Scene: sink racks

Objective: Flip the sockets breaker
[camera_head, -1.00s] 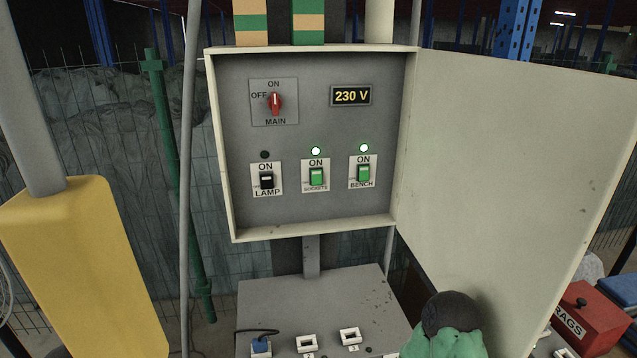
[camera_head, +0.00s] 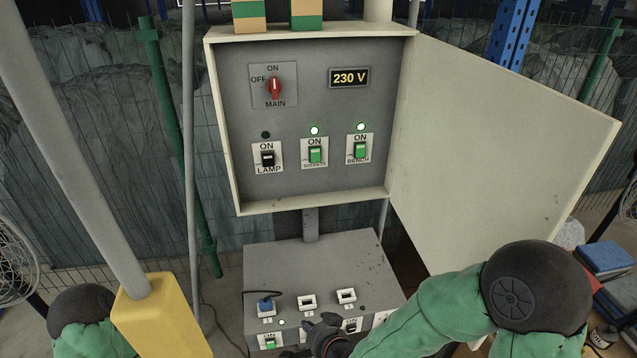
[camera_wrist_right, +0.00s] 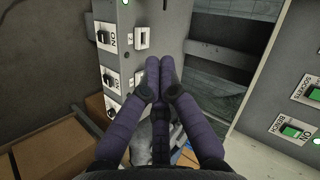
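The sockets breaker (camera_head: 315,155) is a green rocker in the middle of the lower row inside the open cabinet (camera_head: 225,130). The lamp above it is lit green. It also shows at the right edge of the right wrist view (camera_wrist_right: 314,92). My right gripper (camera_head: 325,325) is in front of the lower box, well below the breaker and apart from it. In the right wrist view its purple fingers (camera_wrist_right: 160,62) are together and empty. My left arm shows at the lower left of the head view, but its gripper is out of sight.
The green bench breaker (camera_head: 361,150) is right of the sockets one, and the black lamp breaker (camera_head: 268,159) is left. The red main knob (camera_head: 274,88) stands above. The open cabinet door (camera_head: 500,140) extends to the right. The grey lower box (camera_head: 320,260) carries outlets and switches.

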